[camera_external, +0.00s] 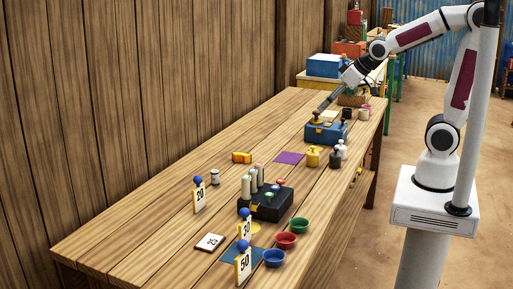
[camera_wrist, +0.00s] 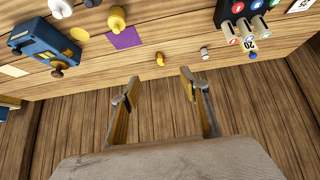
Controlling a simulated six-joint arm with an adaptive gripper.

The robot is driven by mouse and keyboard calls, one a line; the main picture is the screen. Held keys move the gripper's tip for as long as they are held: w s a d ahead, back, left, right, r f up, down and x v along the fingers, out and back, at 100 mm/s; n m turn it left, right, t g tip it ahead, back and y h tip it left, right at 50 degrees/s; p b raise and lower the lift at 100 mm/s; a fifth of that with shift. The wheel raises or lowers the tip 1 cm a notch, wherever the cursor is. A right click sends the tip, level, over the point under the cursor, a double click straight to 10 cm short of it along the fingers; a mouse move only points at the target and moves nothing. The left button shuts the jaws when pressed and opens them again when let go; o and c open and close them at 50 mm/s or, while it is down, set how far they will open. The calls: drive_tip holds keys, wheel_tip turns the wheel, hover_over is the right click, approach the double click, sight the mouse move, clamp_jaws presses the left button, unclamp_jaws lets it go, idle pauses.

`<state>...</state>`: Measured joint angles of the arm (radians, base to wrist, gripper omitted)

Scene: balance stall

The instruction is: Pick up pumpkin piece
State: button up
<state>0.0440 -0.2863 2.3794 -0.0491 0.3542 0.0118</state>
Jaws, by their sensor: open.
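The pumpkin piece (camera_external: 242,157) is a small orange chunk lying on the wooden table, towards the wall side, left of the purple square. It also shows in the wrist view (camera_wrist: 160,59), at upper centre, just past the gap between my fingertips. My gripper (camera_external: 321,108) is above the far part of the table by the blue scale, well apart from the pumpkin piece. In the wrist view my gripper (camera_wrist: 159,76) has its two fingers spread wide with nothing between them.
The blue scale (camera_external: 325,135) stands below my gripper. A purple square (camera_external: 288,158) and yellow weight (camera_external: 313,157) are near it. A small jar (camera_external: 215,177), black rack (camera_external: 265,205) and upright number cards (camera_external: 199,197) stand nearer the camera. A plank wall borders the table's left side.

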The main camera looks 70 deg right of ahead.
drive_tip(key=w+d+f+t, duration=0.2)
drive_tip(key=w+f, duration=0.5)
drive_tip(key=w, duration=0.5)
drive_tip(key=w+d+f+t, duration=0.2)
drive_tip(key=w+f, duration=0.6)
drive_tip(key=w, duration=0.3)
drive_tip(key=t, duration=0.1)
approach(241, 158)
drive_tip(key=d+r, duration=0.2)
drive_tip(key=shift+w+d+y, duration=0.25)
drive_tip(key=shift+y, duration=0.05)
drive_tip(key=shift+w+f+t, duration=0.15)
drive_tip(key=shift+f+t, duration=0.15)
drive_tip(key=shift+f, duration=0.35)
drive_tip(key=shift+w, duration=0.1)
drive_tip(key=shift+x, duration=1.2)
drive_tip(key=shift+f, duration=0.1)
